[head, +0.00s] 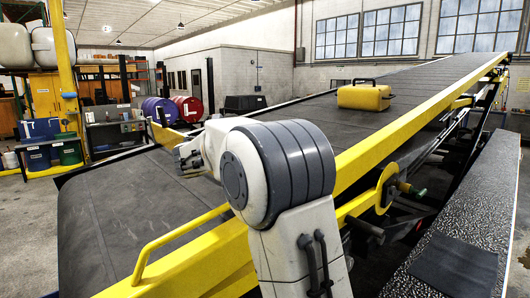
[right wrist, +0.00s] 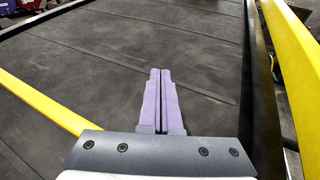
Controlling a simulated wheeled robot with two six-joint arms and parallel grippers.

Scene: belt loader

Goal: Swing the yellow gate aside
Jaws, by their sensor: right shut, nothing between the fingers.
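A yellow tubular bar (head: 185,232) runs along the near edge of the dark belt (head: 115,205) in the head view, bent down at its near end. It may be the gate, but I cannot tell for sure. A yellow bar (right wrist: 40,105) also crosses the left of the right wrist view, beside my gripper. My right gripper (right wrist: 160,72) is shut and empty, its two purple fingers together over the belt and apart from the bar. In the head view my right arm hides part of the belt and rail, and its fingers are not clear. My left gripper is out of view.
A yellow side rail (head: 390,140) climbs to the upper right; it also seems to show in the right wrist view (right wrist: 295,75). A yellow case (head: 364,97) lies on the belt. A speckled walkway (head: 475,205) runs along the right. Drums (head: 160,110) stand behind the belt.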

